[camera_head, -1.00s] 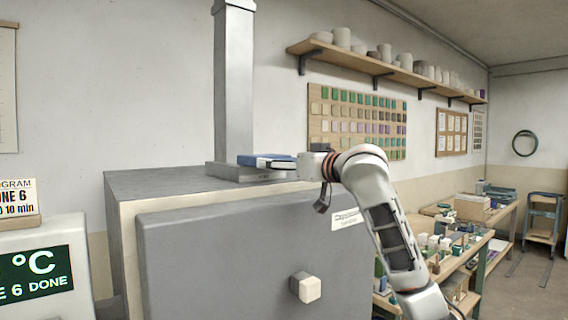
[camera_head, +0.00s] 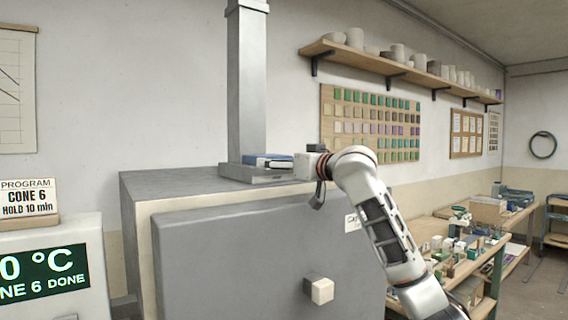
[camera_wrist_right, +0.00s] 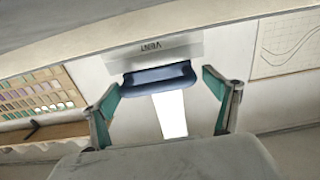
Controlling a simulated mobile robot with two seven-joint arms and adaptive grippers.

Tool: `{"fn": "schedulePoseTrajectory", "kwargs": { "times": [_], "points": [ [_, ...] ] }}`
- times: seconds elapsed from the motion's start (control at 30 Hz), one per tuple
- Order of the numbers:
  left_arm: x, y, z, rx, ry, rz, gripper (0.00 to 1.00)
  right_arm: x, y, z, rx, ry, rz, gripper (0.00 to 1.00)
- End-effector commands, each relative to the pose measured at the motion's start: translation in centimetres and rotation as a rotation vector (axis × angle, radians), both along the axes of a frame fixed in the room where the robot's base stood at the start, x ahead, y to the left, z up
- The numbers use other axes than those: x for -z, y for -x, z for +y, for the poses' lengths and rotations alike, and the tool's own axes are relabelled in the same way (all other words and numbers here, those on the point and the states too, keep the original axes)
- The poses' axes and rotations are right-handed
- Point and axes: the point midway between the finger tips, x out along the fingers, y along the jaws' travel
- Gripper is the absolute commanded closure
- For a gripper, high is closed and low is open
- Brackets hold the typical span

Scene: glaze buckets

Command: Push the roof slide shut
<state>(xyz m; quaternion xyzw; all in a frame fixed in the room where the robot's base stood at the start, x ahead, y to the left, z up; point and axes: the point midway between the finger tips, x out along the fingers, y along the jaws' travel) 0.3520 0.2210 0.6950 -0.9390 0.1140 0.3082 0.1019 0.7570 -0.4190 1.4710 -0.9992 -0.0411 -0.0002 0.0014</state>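The roof slide shows as a flat blue piece (camera_head: 267,160) on a grey base plate (camera_head: 238,173) at the foot of the flue, on the kiln roof. In the right wrist view the blue piece (camera_wrist_right: 158,78) lies beside a grey plate marked VENT (camera_wrist_right: 152,50). My right gripper (camera_wrist_right: 164,90) is open, its two green-padded fingers apart on either side of the blue piece. I cannot tell whether it touches the piece. In the head view my right arm reaches over the kiln, its pale end right beside the slide; the fingers are not distinct there. My left gripper is not in view.
The grey kiln (camera_head: 170,187) has a front door with a pale knob (camera_head: 319,289). The square flue (camera_head: 247,95) rises behind the slide. A controller display (camera_head: 45,275) stands at the left. A cluttered workbench (camera_head: 450,250) is at the right, a shelf of pots (camera_head: 400,68) above.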

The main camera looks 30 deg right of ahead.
Motion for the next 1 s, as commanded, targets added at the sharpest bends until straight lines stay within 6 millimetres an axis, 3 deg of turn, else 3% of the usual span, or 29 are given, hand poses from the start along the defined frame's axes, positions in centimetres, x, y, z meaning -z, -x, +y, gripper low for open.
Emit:
{"fn": "schedulePoseTrajectory", "kwargs": {
  "times": [0.33,0.8,1.0],
  "points": [
    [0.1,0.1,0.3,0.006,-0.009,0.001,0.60,0.0,1.0,-0.3,0.003,0.004,0.000,0.13],
    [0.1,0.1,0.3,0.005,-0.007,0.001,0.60,0.0,9.7,-0.9,0.004,0.005,0.000,0.13],
    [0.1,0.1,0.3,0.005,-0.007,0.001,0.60,0.0,11.6,-1.0,0.002,0.002,0.001,0.13]
  ]
}}
